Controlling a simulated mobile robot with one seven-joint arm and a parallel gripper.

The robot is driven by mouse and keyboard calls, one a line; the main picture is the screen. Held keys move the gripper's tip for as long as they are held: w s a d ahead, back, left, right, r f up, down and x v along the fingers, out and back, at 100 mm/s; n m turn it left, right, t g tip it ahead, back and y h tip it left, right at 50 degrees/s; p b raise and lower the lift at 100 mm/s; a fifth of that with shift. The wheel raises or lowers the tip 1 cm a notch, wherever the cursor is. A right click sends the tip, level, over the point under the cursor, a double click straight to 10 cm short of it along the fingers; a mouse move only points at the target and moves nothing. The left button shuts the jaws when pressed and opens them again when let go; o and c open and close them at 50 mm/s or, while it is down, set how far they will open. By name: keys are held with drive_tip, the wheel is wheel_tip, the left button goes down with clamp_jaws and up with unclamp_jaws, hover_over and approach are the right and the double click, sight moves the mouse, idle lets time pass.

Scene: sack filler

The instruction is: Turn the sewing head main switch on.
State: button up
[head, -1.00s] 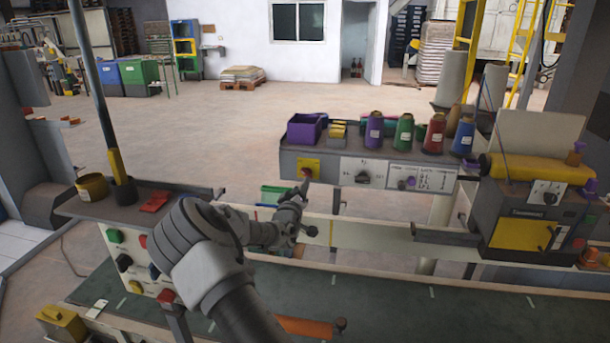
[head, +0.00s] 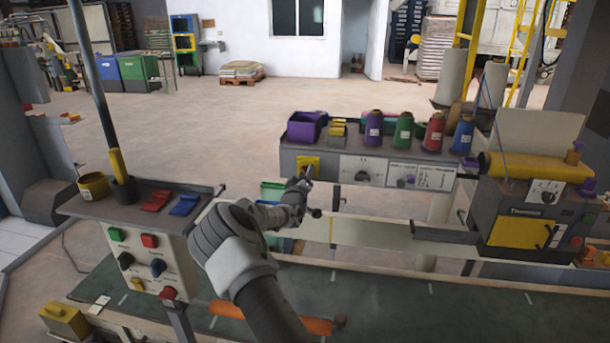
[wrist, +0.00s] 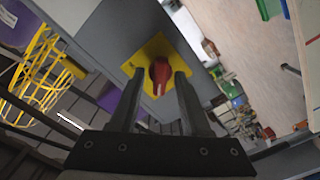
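The main switch is a red rotary knob (wrist: 159,72) on a square yellow plate (wrist: 150,50), seen in the wrist view. In the head view the yellow plate (head: 309,161) is at the left end of the grey control box front (head: 288,162), and my gripper mostly hides the knob. My gripper (head: 304,176) is right in front of the plate. In the wrist view its two fingers (wrist: 158,76) are apart, one on each side of the knob, with visible gaps. I cannot tell how far their tips are from the plate.
Thread cones (head: 403,132) and a purple bin (head: 304,127) stand on the control box. A button console (head: 138,240) is at the left, near my arm. The sewing head (head: 520,215) is at the right. A green conveyor belt (head: 420,305) runs below.

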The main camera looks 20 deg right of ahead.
clamp_jaws()
drive_tip(key=shift+f+b, duration=0.1)
drive_tip(key=shift+b, duration=0.35)
drive_tip(key=shift+s+d+m+b, duration=0.1)
drive_tip(key=shift+m+b, duration=8.8)
drive_tip(key=shift+b, duration=2.25)
drive_tip(key=shift+r, duration=0.2)
drive_tip(key=shift+o, duration=0.7)
unclamp_jaws()
